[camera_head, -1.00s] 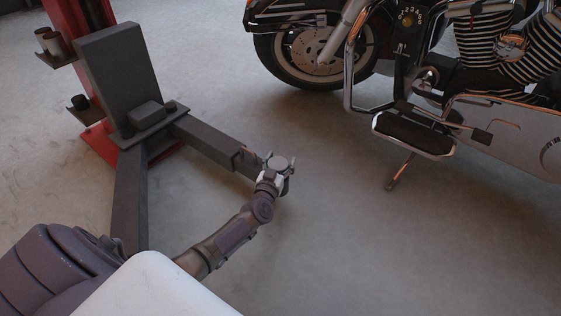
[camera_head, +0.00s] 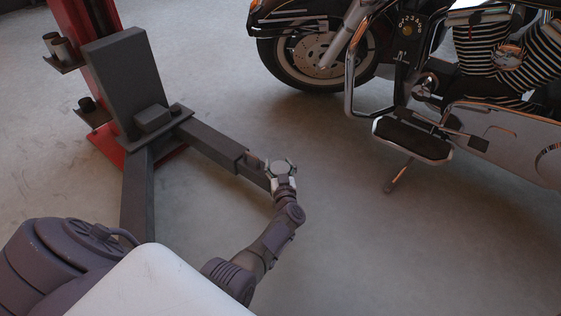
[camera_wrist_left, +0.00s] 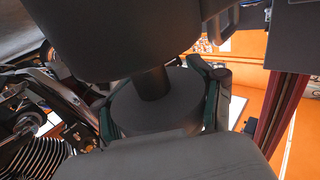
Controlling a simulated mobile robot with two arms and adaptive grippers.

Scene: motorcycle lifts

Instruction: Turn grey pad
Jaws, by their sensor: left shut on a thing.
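The grey pad (camera_head: 281,167) is a small round disc at the free end of a dark lift arm (camera_head: 213,148), near the middle of the head view. My left gripper (camera_head: 282,172) reaches it from the front, with its fingers on either side of the disc. In the left wrist view, the green-edged fingers (camera_wrist_left: 160,105) are shut around a grey round disc (camera_wrist_left: 150,118). A short shaft joins that disc to a larger dark cylinder (camera_wrist_left: 125,35). The far side of the disc is hidden. My right gripper is in neither view.
The red lift post (camera_head: 87,30) with its dark upright plate (camera_head: 120,70) stands at the left. A second lift arm (camera_head: 137,195) points toward me. A motorcycle (camera_head: 410,135) stands at the right. Bare floor (camera_head: 350,240) lies between them.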

